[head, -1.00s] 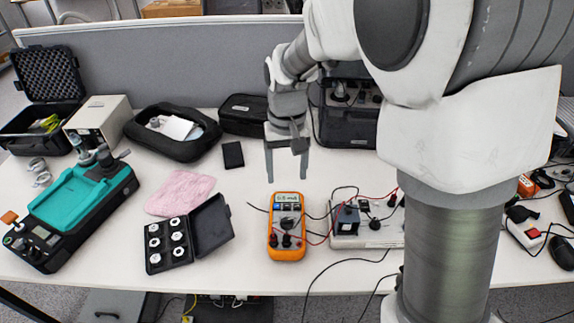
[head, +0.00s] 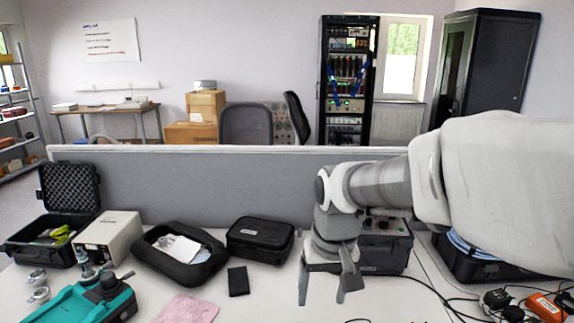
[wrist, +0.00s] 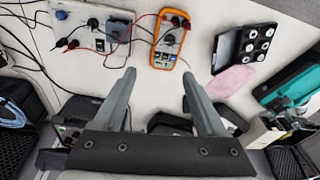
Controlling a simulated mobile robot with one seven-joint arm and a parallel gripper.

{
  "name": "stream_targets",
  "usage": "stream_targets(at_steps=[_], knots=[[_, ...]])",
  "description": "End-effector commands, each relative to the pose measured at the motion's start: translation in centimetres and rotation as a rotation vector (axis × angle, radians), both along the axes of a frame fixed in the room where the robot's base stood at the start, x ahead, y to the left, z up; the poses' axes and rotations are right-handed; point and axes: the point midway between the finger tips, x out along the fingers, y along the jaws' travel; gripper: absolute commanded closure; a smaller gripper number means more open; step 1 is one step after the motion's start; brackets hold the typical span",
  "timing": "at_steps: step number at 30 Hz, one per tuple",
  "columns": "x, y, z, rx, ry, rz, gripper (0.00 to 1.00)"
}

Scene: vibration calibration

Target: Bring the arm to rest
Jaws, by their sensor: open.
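My gripper (head: 322,298) hangs below my arm over the white table, right of the middle in the head view. Its two grey fingers point down and stand well apart, with nothing between them. In the wrist view my gripper (wrist: 158,84) is also open and empty. The orange multimeter (wrist: 170,40) lies beyond the fingertips there, apart from them. My arm reaches in from the right side of the head view.
A black pouch (head: 260,240), an open oval case (head: 180,253) and a teal device (head: 80,306) lie to the left. A grey partition (head: 240,190) closes the back. Bare table lies around the small black block (head: 238,281).

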Motion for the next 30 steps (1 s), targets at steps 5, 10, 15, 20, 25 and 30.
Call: stream_targets(at_steps=[5, 10, 15, 20, 25, 30], knots=[[-3.8, -2.7, 4.6, 0.017, -0.098, -0.027, 0.26], [-7.4, -4.8, 7.4, 0.015, -0.189, -0.05, 0.26], [-10.8, -6.5, 9.0, -0.001, -0.273, -0.073, 0.26], [-13.0, -7.3, 9.6, -0.018, -0.326, -0.088, 0.26], [-13.8, -7.7, 9.6, -0.027, -0.348, -0.094, 0.26], [-13.9, -7.7, 9.6, -0.028, -0.349, -0.094, 0.26]])
